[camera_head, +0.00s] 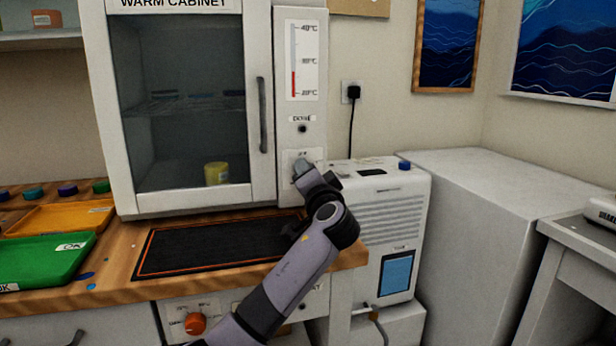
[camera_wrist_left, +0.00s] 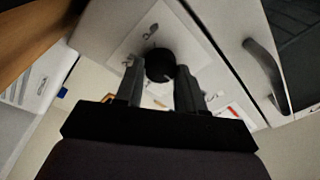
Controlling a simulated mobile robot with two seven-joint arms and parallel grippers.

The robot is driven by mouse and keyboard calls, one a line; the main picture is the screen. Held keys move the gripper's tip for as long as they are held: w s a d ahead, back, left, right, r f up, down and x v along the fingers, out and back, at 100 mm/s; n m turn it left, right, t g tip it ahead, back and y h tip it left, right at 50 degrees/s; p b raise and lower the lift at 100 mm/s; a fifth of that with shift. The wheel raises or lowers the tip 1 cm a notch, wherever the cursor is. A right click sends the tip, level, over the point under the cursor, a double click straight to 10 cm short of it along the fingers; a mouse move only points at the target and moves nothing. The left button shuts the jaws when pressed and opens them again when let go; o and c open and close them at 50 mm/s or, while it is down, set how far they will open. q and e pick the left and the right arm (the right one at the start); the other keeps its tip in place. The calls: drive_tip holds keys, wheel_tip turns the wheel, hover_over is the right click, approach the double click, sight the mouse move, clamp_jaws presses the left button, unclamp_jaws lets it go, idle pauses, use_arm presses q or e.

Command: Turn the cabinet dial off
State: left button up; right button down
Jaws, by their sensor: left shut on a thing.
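The warm cabinet (camera_head: 262,30) stands on the wooden bench with its glass door closed. Its control panel (camera_head: 314,112) is the white strip right of the door. My left gripper (camera_head: 303,168) is at the lower part of this panel and hides the dial there. In the left wrist view the round black cabinet dial (camera_wrist_left: 160,64) sits on a light plate with printed marks. The fingers of my left gripper (camera_wrist_left: 160,82) are shut on it, one on each side. The dial's setting is not readable. My right gripper is not in view.
A thermometer gauge (camera_head: 304,60) shows red at its lower end. The door handle (camera_head: 262,115) is close left of the panel. A black mat (camera_head: 200,248), a green tray (camera_head: 45,262) and an orange tray (camera_head: 62,217) lie on the bench. An orange knob (camera_head: 195,324) sits below.

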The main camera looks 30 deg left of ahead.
use_arm(q)
drive_tip(key=o, duration=1)
drive_tip(key=shift+o, duration=0.2)
drive_tip(key=shift+v, duration=3.65)
